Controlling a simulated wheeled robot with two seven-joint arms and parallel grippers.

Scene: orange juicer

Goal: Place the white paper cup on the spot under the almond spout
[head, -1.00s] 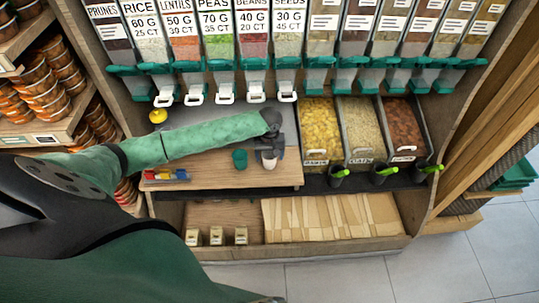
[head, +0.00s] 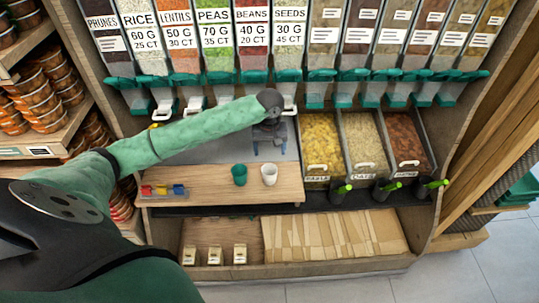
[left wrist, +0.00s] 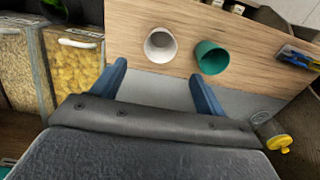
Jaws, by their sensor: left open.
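The white paper cup (head: 269,174) stands upright on the wooden counter, just right of a green cup (head: 239,175). My left gripper (head: 269,150) is open and empty, behind the white cup on the dispenser side and apart from it. In the left wrist view the white cup (left wrist: 160,45) lies ahead of the gap between the open blue fingers (left wrist: 159,71), with the green cup (left wrist: 211,57) to its right. I cannot make out which dispenser is the almond one; the labels at the right are too small to read.
A row of clear dispensers with green spouts (head: 253,76) hangs above the counter (head: 205,190). Open food bins (head: 322,140) stand to the right. Small coloured items (head: 163,190) lie at the counter's left end. The counter's front middle, left of the cups, is clear.

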